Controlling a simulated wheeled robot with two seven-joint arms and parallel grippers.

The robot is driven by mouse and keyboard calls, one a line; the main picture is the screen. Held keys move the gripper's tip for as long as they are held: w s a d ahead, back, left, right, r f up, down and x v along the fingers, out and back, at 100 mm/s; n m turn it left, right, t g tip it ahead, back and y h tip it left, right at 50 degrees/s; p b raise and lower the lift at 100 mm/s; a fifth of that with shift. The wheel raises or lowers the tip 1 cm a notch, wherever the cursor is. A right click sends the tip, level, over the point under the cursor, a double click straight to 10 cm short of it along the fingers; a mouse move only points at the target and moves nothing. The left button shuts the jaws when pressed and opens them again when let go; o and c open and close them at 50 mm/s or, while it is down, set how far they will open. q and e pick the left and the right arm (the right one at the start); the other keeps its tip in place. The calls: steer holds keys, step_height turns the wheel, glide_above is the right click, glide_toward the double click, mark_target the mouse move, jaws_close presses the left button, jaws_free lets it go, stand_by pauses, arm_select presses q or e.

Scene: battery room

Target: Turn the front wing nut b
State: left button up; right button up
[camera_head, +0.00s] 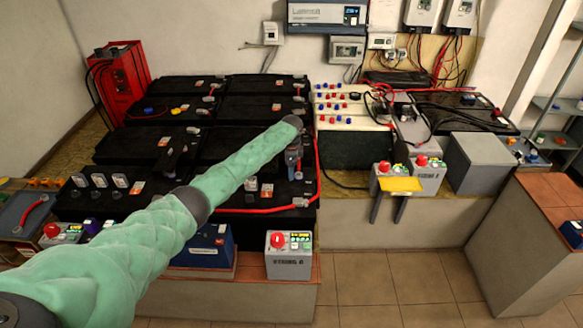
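My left arm, in a green sleeve, reaches in from the lower left across the black batteries (262,107). Its wrist bends down at the far end, and my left gripper (293,162) points down over the front right part of the battery bank, close to a battery top with a red cable (262,210) along its front edge. The fingers are small and dark, so whether they are open or shut does not show. No wing nut can be made out; the terminals near the gripper are too small or hidden by it. My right gripper is not in view.
A grey STRING A box (289,262) with a red knob stands below the bank's front edge. A red cabinet (120,80) stands back left. Tiled floor is clear at front right.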

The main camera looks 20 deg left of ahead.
arm_select(q)
steer(key=c, duration=0.7)
steer(key=n+p, duration=0.3)
steer(key=n, duration=0.3)
steer(key=shift+r+p, duration=0.2)
steer(key=shift+p, duration=0.2)
steer(key=n+p, duration=0.3)
steer(key=n, duration=0.4)
steer(key=shift+n+p, duration=0.3)
steer(key=shift+n, duration=0.1)
steer(key=shift+f+n+p, duration=0.1)
steer(key=shift+n+p, duration=0.65)
steer(key=shift+n, duration=1.35)
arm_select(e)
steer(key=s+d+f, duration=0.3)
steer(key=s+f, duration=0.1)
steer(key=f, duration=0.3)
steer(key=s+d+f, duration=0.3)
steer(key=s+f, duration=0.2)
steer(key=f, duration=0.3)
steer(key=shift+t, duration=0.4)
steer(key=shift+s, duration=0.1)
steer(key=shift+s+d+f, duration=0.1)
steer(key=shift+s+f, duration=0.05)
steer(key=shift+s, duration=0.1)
